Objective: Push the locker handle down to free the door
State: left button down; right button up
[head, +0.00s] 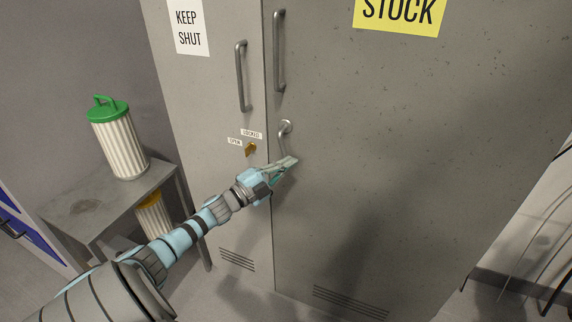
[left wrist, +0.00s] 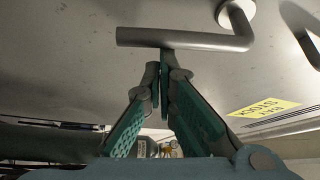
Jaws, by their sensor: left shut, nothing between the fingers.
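The locker (head: 400,150) is grey with two doors. Its lever handle (head: 284,142) is on the right door near the seam and points down from its round mount. In the left wrist view the metal lever (left wrist: 200,40) runs across the top, with its free end to the left. My left gripper (head: 291,162) is shut and empty, its fingertips near the lever's free end. In the left wrist view the fingertips (left wrist: 161,72) overlap the lever's edge; I cannot tell whether they touch it. The door looks closed. My right gripper is not in view.
Two long pull handles (head: 241,76) (head: 279,50) flank the seam. A brass key or knob (head: 251,148) sits on the left door by small labels. A side table (head: 105,205) at left holds a striped canister (head: 119,147) with a green lid.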

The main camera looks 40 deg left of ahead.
pick_arm(q)
jog(key=d+r+p, duration=0.2)
jog(key=d+p, duration=0.2)
jog(key=p+v, duration=0.1)
jog(key=v, duration=0.8)
jog(key=shift+s+a+f, duration=0.25)
jog(key=shift+s+f, duration=0.05)
jog(key=shift+f, duration=0.1)
